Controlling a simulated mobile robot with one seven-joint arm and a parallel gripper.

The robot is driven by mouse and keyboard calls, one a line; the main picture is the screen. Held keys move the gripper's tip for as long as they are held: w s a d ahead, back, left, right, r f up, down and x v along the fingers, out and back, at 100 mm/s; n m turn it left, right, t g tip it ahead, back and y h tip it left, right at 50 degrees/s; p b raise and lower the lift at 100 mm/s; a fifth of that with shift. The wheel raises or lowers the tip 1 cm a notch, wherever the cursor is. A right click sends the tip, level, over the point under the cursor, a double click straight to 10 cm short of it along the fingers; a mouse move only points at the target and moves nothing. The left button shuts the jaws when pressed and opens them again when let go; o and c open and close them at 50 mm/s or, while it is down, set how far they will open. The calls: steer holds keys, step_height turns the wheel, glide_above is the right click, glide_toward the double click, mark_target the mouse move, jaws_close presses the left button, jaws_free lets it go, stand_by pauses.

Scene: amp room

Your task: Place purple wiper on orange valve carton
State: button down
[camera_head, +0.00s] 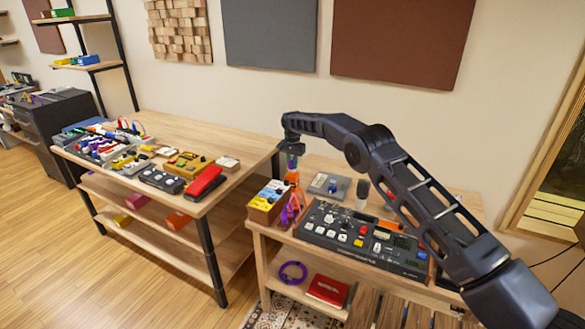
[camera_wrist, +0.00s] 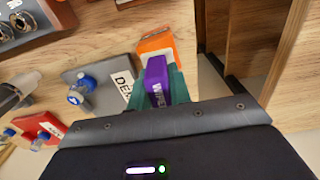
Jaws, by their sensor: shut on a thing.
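The purple wiper (camera_wrist: 155,82), a small block with white lettering, is between the green fingers of my gripper (camera_wrist: 162,88) in the wrist view. My gripper is shut on it. An orange carton (camera_wrist: 156,44) with a pale label lies just beyond the wiper in that view, partly hidden by it. I cannot tell whether the two touch. In the head view my gripper (camera_head: 292,162) points down over the back left of the right-hand table. Orange shows just below it, but the wiper is too small to make out there.
A grey box with a blue knob (camera_wrist: 82,92) lies beside the carton. A yellow-blue box (camera_head: 268,197) and a large control panel (camera_head: 362,240) stand on the same table (camera_head: 258,226). The left table (camera_head: 165,128) holds several devices. A gap separates the tables.

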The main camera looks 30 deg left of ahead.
mark_target(292, 158)
steer(key=shift+f, duration=1.05)
steer(key=shift+f, duration=0.1)
steer(key=c, duration=1.3)
jaws_free()
step_height(292, 158, up, 12)
steer(key=shift+r, duration=0.1)
steer(key=shift+r, duration=0.1)
